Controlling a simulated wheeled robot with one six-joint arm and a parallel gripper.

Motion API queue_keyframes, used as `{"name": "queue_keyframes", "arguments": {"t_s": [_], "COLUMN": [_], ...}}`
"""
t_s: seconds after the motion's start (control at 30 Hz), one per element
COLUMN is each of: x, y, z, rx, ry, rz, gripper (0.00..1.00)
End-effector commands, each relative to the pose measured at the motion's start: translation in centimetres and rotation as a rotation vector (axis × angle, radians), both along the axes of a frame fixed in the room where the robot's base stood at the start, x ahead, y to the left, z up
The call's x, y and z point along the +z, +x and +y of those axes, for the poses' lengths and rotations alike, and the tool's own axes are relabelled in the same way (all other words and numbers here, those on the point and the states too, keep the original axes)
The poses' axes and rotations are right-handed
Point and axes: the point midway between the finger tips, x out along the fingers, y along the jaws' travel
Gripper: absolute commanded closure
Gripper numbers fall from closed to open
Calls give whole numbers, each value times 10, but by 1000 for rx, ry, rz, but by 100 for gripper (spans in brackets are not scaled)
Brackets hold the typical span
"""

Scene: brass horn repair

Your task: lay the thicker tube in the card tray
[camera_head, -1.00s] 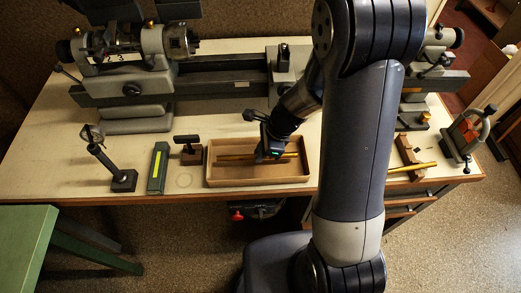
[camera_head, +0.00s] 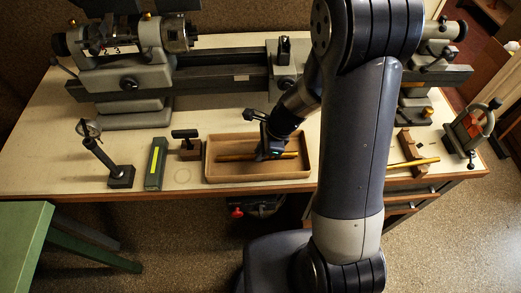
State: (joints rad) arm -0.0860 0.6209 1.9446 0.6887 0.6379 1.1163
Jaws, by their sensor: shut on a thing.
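The card tray (camera_head: 222,176) is a shallow open brown box near the front middle of the bench. My gripper (camera_head: 268,156) reaches down into it and is shut on a brass tube (camera_head: 236,158). The tube lies crosswise, nearly level, inside the tray's outline, with an end showing on each side of the gripper. I cannot tell whether it touches the tray floor. The fingertips are mostly hidden. A second brass tube (camera_head: 414,163) rests at the right, by a wooden block (camera_head: 405,143). I cannot tell surely which tube is thicker.
Left of the tray stand a small brown block with a dark handle (camera_head: 186,146), a grey-green bar with a yellow stripe (camera_head: 156,165) and a dark stand (camera_head: 120,176). A grey lathe (camera_head: 215,75) runs behind. A red-and-grey clamp (camera_head: 468,133) stands at the right.

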Motion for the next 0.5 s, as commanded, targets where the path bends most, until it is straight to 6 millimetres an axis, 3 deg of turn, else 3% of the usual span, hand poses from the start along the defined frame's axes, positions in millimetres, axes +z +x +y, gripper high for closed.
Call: {"name": "queue_keyframes", "arguments": {"t_s": [0.4, 0.43, 0.5], "x": [-9, -8, -8], "y": [0, 0, 0], "z": [0, 0, 0], "rx": [0, 0, 0], "ry": [0, 0, 0], "rz": [0, 0, 0], "gripper": [100, 85, 79]}}
